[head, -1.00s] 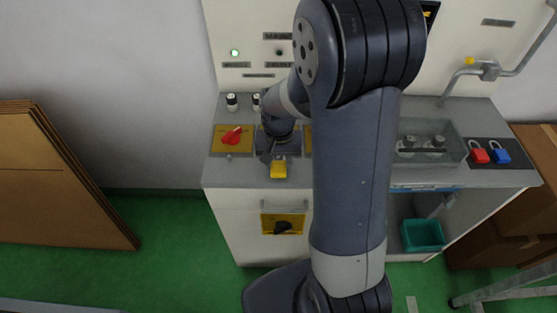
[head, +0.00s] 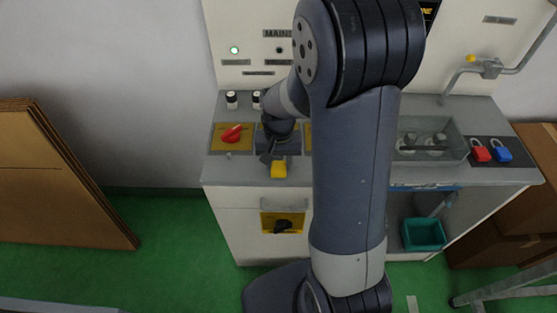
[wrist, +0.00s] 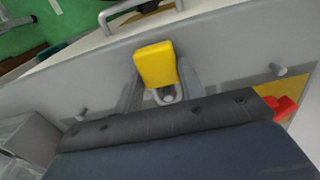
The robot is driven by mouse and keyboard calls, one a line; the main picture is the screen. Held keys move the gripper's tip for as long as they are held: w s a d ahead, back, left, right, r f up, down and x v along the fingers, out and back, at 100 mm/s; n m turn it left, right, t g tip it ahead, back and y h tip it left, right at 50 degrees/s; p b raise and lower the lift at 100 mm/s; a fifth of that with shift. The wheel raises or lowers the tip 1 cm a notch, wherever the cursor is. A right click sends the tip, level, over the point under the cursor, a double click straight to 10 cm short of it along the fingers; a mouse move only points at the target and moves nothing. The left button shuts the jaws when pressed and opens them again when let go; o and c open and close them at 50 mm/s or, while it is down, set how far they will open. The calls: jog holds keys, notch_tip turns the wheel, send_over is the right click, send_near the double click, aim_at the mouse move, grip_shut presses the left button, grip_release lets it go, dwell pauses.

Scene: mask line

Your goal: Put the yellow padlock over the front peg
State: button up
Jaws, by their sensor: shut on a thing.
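The yellow padlock (head: 279,169) is at the front edge of the grey counter, just below my gripper (head: 270,155). In the wrist view the padlock (wrist: 156,64) has its body pointing away from my gripper (wrist: 160,92), with its shackle end between the two fingers. The gripper is shut on it. A pale round peg end (wrist: 168,98) shows at the shackle, between the fingers. I cannot tell whether the shackle is around this peg or only in front of it. The gripper hides most of the shackle in the head view.
Other short pegs stand on either side, at left (wrist: 82,116) and right (wrist: 278,70) in the wrist view. A red switch handle (head: 232,133) sits on a yellow plate to the left. Red (head: 480,152) and blue (head: 502,153) padlocks lie at the counter's right. A drawer handle (wrist: 135,12) is nearby.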

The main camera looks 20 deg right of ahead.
jog(key=o, duration=1)
notch_tip(320, 180, up, 11)
jog(key=shift+f, duration=0.1)
dwell(0.3)
notch_tip(320, 180, down, 11)
jog(key=shift+r, duration=0.1)
jog(key=shift+r+p, duration=0.3)
jog(key=shift+r, duration=0.1)
dwell(0.4)
